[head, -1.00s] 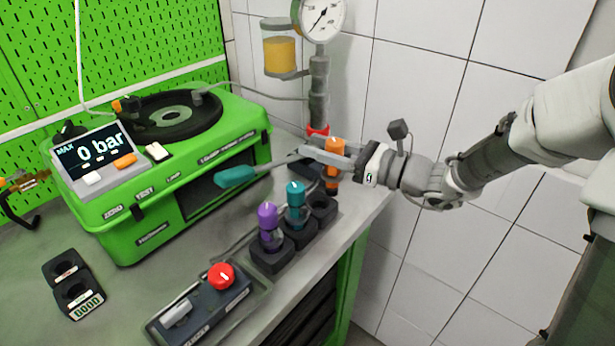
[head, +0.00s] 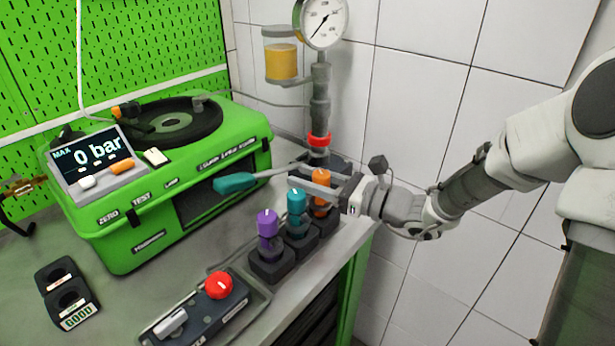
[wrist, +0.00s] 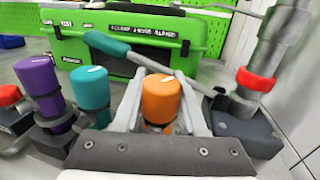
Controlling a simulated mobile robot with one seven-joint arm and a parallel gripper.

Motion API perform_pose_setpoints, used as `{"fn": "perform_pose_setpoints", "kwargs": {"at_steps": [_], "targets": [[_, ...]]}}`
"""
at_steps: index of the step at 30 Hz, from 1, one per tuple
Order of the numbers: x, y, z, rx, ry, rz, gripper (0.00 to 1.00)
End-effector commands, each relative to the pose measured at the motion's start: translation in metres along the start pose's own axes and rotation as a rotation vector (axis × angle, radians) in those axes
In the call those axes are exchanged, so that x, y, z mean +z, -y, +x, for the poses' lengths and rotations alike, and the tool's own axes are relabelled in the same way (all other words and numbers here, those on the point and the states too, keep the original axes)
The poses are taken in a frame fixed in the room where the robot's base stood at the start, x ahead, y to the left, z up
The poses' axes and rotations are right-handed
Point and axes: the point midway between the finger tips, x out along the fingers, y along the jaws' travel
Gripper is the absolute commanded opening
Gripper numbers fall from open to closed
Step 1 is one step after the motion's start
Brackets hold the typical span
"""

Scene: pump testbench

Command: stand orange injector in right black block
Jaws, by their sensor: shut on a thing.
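The orange injector (head: 320,178) is upright between the jaws of my gripper (head: 322,186). My gripper is shut on it, and its orange cap (wrist: 161,98) shows between the fingers in the wrist view. The injector is over or in the right black block (head: 322,212), the last of the row of black blocks. My fingers and the injector hide the socket, so I cannot tell if it is fully seated. The purple injector (head: 267,224) and the teal injector (head: 296,203) stand upright in the blocks to the left.
A gauge column with a red ring (head: 319,139) stands close behind. A control box with a red knob (head: 219,285) lies at the front. An empty two-hole black holder (head: 68,290) sits at left.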

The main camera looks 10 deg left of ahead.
Motion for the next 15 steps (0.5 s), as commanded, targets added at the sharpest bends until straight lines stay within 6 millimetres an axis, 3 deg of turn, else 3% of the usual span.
{"fn": "perform_pose_setpoints", "kwargs": {"at_steps": [2, 3, 7, 15], "targets": [[-0.0032, 0.0, 0.0002, 0.0, 0.001, 0.0, 0.0], [-0.0033, -0.0001, 0.0, 0.0, 0.0, 0.0, 0.44], [-0.0028, -0.0001, 0.0, 0.0, 0.0, 0.0, 0.68], [-0.0025, -0.0001, 0.0, 0.0, 0.0, 0.0, 0.71]]}}
